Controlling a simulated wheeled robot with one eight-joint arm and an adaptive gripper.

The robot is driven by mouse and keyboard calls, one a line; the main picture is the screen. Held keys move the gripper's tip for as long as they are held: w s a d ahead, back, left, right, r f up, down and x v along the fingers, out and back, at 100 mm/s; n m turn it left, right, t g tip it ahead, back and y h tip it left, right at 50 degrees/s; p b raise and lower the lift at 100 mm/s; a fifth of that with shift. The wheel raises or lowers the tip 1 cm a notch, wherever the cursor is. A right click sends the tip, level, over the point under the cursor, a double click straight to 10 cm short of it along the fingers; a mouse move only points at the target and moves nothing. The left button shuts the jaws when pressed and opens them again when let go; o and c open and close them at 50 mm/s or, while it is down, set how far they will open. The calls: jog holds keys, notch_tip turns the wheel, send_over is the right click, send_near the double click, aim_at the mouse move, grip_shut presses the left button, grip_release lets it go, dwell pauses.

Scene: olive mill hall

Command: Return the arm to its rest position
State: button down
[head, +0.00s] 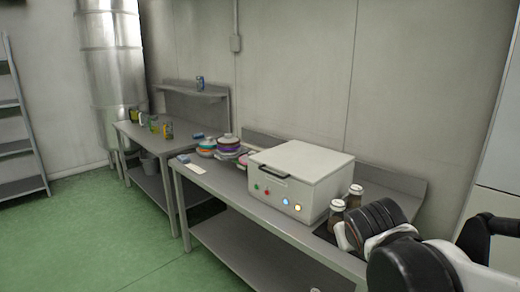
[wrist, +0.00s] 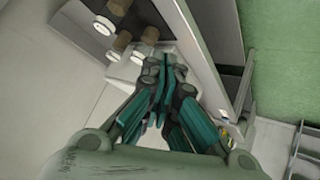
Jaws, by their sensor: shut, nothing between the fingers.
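My gripper (wrist: 164,68) shows in the wrist view, its teal and grey fingers together and nothing between them. My arm (head: 405,250), black and white, is folded at the lower right of the head view, where the gripper itself cannot be made out. The wrist view looks past the fingers at a pale box-like shape, probably the white lidded machine (head: 300,172) that stands on the near steel table (head: 240,205) in the head view. I cannot tell the gap between fingers and machine.
White-capped jars (head: 355,196) stand right of the machine, close to my arm; jars (wrist: 122,40) also show in the wrist view. Stacked colored dishes (head: 228,144) sit left of the machine. A second table (head: 150,140) stands farther back. The green floor (head: 90,240) at left is clear.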

jog(key=s+f+g+y, duration=0.1)
jog(key=s+f, duration=0.1)
jog(key=s, duration=0.6)
jog(key=s+a+f+m+g+y, duration=0.1)
jog(key=s+f, duration=0.1)
jog(key=s, duration=0.6)
jog(key=shift+f, duration=0.15)
